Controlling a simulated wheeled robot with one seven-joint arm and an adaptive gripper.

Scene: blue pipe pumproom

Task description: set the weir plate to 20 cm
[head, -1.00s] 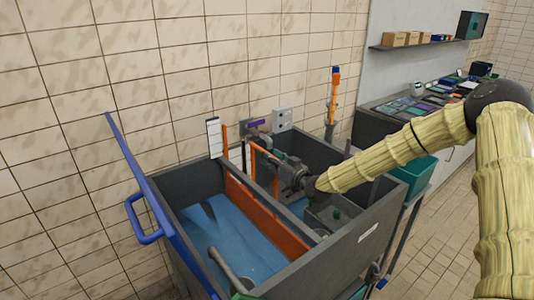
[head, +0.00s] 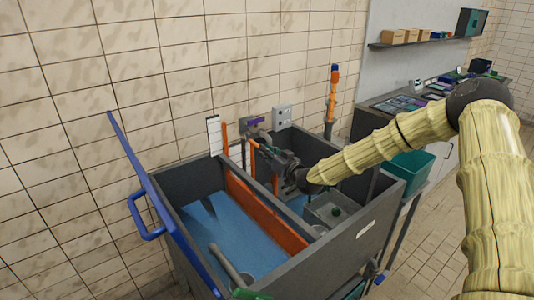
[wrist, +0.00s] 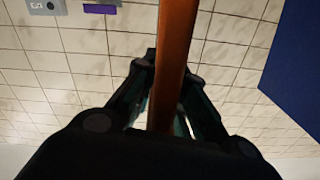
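The weir plate (head: 266,212) is an orange board standing across the grey tank, with pale blue water beside it. Orange uprights and a handle bar rise from it at the far end. A white scale strip (head: 214,136) stands on the back rim; its marks are too small to read. My gripper (head: 268,150) is at the orange handle, above the tank. In the wrist view the orange bar (wrist: 177,40) runs between the fingers of my gripper (wrist: 172,68), whose tips close against its sides. The exact contact is partly hidden by the bar.
A blue lid or frame with a handle (head: 147,217) stands along the tank's left side. A grey pipe (head: 228,265) is at the front. A purple-handled valve (head: 256,122) and an orange post (head: 333,95) are behind. A teal bin (head: 412,170) is to the right.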

